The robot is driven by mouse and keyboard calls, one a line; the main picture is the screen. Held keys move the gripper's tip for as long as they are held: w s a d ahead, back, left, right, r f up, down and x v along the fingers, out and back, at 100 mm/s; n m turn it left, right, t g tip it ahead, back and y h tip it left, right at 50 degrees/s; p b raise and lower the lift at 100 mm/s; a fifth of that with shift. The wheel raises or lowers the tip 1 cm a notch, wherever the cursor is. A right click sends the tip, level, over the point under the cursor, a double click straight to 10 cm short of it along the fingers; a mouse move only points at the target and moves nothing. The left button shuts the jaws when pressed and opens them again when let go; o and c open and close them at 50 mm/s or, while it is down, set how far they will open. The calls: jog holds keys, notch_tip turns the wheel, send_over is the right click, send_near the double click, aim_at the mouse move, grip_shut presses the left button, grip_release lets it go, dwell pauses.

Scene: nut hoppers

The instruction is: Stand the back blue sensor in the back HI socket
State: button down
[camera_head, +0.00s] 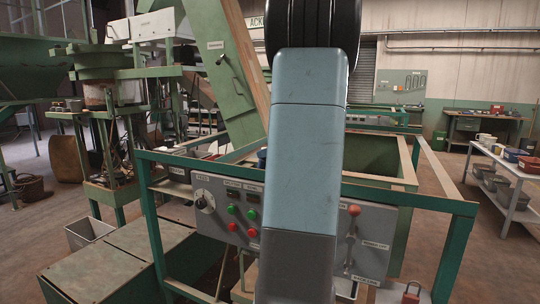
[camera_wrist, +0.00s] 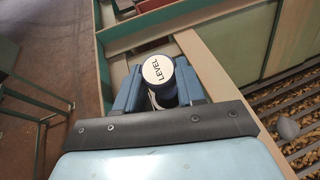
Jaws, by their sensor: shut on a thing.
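A blue sensor with a round white cap lettered LEVEL (camera_wrist: 158,70) stands between the two blue fingers of my gripper (camera_wrist: 159,88) in the wrist view. The fingers are shut on it, and the cap faces the camera. My gripper and the sensor are over or beside the pale frame edge of the hopper; their height above it cannot be told. In the head view my arm covers the middle, and a small blue patch shows at its left edge, too hidden to name. I cannot make out the back HI socket in either view.
A grey control panel (camera_head: 224,208) with green and red buttons sits on the green frame (camera_head: 150,215). In the wrist view, a slatted bed with brown nuts (camera_wrist: 297,110) lies at right, with a grey ball (camera_wrist: 288,128). A white side table (camera_head: 505,165) stands at right.

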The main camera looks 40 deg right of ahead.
jog(key=shift+d+r, duration=0.1)
jog(key=shift+r, duration=0.15)
dwell(0.3)
jog(key=shift+s+d, duration=0.1)
jog(key=shift+s, duration=0.35)
dwell(0.4)
jog(key=shift+f, duration=1.65)
dwell(4.0)
jog(key=c, duration=1)
grip_release()
jog(key=shift+o, duration=0.2)
jog(key=shift+s, duration=0.1)
